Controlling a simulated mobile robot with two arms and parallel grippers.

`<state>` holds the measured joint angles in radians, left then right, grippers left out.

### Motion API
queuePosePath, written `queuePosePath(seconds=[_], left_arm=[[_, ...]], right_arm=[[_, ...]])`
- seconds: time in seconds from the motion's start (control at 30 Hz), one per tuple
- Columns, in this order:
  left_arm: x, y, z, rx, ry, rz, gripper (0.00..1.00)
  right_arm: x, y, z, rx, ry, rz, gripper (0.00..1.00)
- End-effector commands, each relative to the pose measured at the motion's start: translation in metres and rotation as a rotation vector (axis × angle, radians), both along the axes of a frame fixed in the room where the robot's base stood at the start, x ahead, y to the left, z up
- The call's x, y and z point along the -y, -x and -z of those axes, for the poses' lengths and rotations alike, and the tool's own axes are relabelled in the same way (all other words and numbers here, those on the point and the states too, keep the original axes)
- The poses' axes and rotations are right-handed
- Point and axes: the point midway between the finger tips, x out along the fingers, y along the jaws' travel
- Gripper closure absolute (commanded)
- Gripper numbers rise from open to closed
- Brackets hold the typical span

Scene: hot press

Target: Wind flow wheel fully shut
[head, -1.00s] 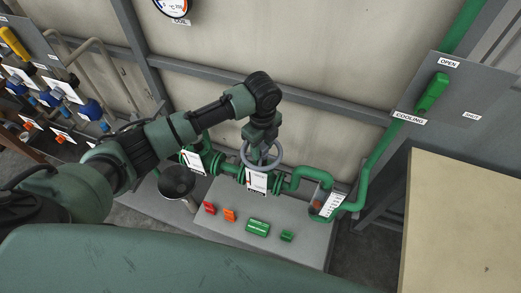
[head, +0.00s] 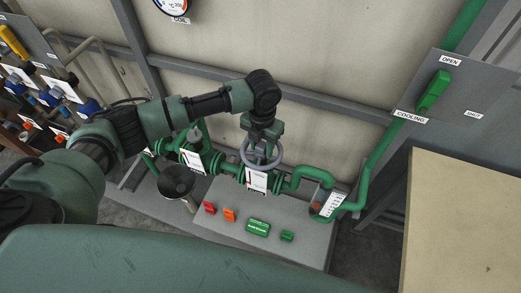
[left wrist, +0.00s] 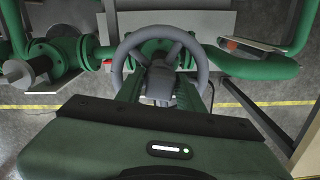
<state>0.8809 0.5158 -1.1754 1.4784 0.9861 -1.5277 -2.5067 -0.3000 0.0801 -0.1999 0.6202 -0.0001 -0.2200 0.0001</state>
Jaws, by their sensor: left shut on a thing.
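The flow wheel (head: 244,157) is a grey spoked handwheel on the green pipework, near the middle of the head view. My left gripper (head: 263,143) reaches it from above and is shut on it. In the left wrist view the wheel (left wrist: 118,66) stands just beyond the gripper body, with its rim and spokes between and around the green fingers (left wrist: 160,92). The exact contact of the fingertips is hidden. A white tag (head: 256,181) hangs in front of the valve below the wheel; its print is too small to read. My right gripper is not in view.
A second tagged valve (head: 192,161) and a dark round bowl (head: 176,180) are left of the wheel. Red, orange and green blocks (head: 258,227) lie on the grey plinth. A green cooling lever (head: 433,90) is on the right panel. A beige tabletop (head: 465,225) fills the lower right.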

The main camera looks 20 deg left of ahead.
Motion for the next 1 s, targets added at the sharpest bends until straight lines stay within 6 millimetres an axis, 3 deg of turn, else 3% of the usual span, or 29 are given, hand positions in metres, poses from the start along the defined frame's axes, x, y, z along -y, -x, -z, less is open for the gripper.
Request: queuePosePath(seconds=[0.2, 0.5, 0.53, 0.6, 1.0], left_arm=[[-0.0005, -0.002, -0.001, 0.005, 0.0, 0.333, 0.98], [-0.0002, -0.0016, -0.0017, 0.004, 0.0, 0.4, 0.98], [-0.0002, -0.0016, -0.0017, 0.004, 0.0, 0.399, 0.6], [-0.0001, -0.0015, -0.0016, 0.004, 0.0, 0.399, 0.45], [0.0005, 0.0003, -0.0013, 0.001, 0.001, 0.399, 0.45]], right_arm=[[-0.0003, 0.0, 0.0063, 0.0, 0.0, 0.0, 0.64], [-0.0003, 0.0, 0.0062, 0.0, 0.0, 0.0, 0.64], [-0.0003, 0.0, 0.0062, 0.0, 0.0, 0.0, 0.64], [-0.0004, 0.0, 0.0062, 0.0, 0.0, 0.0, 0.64], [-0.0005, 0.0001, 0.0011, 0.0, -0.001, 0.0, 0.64]])
